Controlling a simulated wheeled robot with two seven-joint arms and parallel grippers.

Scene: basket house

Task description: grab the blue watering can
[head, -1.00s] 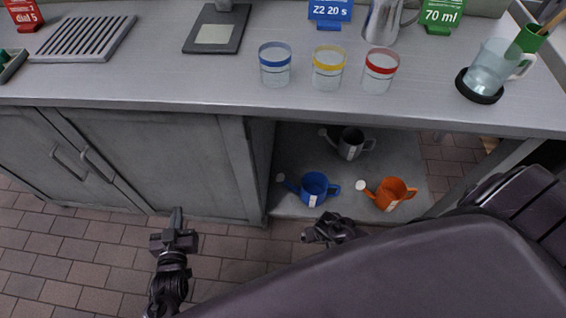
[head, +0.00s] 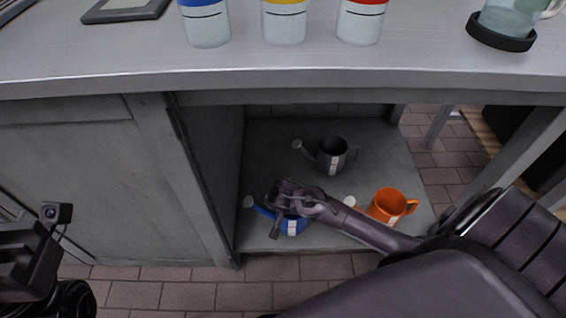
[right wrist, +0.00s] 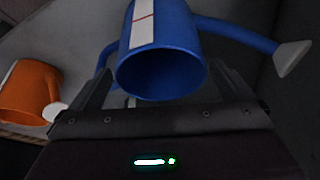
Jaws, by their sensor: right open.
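The blue watering can (head: 292,227) stands on the low shelf under the counter, partly hidden by my right gripper (head: 283,208), which is over it from above. In the right wrist view the blue can (right wrist: 162,50) fills the space ahead, its open rim facing the camera, handle to the left and spout to the right. The open fingers of the right gripper (right wrist: 165,78) show on either side of the can's rim; contact is unclear. My left gripper (head: 45,235) is at the lower left, partly cut off, its jaws unclear.
An orange watering can (head: 389,204) stands just right of the blue one; a dark grey can (head: 332,155) stands behind. The counter edge (head: 300,85) overhangs the shelf. A cabinet wall (head: 205,180) closes the left side. Cups stand on the counter.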

